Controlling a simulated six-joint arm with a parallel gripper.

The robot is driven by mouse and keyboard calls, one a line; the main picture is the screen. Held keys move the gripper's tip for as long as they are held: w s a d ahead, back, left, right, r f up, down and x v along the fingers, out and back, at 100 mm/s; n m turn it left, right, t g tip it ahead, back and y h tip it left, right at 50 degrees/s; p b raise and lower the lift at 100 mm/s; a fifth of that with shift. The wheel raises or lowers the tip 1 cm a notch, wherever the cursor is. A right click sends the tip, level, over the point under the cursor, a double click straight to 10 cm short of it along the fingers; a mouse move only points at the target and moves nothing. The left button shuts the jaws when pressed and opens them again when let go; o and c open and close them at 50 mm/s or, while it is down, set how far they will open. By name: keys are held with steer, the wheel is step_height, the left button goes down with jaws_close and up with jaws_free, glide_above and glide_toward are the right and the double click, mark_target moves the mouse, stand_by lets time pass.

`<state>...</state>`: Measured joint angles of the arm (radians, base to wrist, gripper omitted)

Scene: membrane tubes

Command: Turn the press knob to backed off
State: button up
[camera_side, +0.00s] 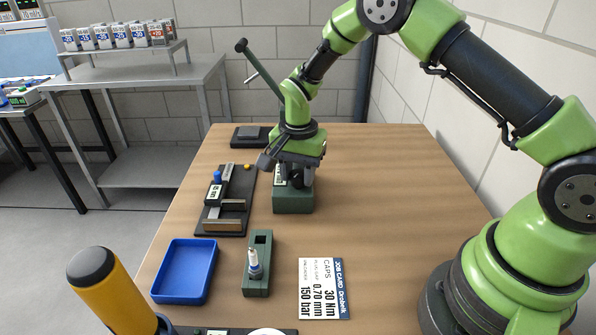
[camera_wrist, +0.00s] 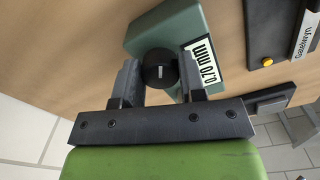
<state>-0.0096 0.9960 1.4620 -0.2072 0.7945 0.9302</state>
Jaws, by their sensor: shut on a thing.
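The press (camera_side: 293,201) is a dark green block standing on the wooden table under my wrist. Its black round knob (camera_wrist: 160,70) has a white mark and shows between my fingers in the wrist view. My gripper (camera_side: 296,180) is at the press, with one finger on each side of the knob; it also shows in the wrist view (camera_wrist: 160,78). It is shut on the knob. A white label reading 0.70 mm (camera_wrist: 199,62) is on the green body (camera_wrist: 170,28) beside the knob. My wrist hides the upper part of the press in the side view.
A black fixture (camera_side: 208,220) with a blue knob stands left of the press. A blue tray (camera_side: 185,271), a green holder (camera_side: 257,279) with a small white part, and a job card (camera_side: 324,289) lie nearer the camera. The table right of the press is clear.

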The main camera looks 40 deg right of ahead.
mark_target(300, 173)
steer(key=n, duration=0.6)
steer(key=shift+n, duration=0.3)
steer(key=n, duration=1.1)
steer(key=shift+s+d+n, duration=0.1)
steer(key=shift+n, duration=0.2)
steer(key=n, duration=0.5)
steer(key=shift+n, duration=0.4)
steer(key=o, duration=0.9)
step_height(300, 173, up, 10)
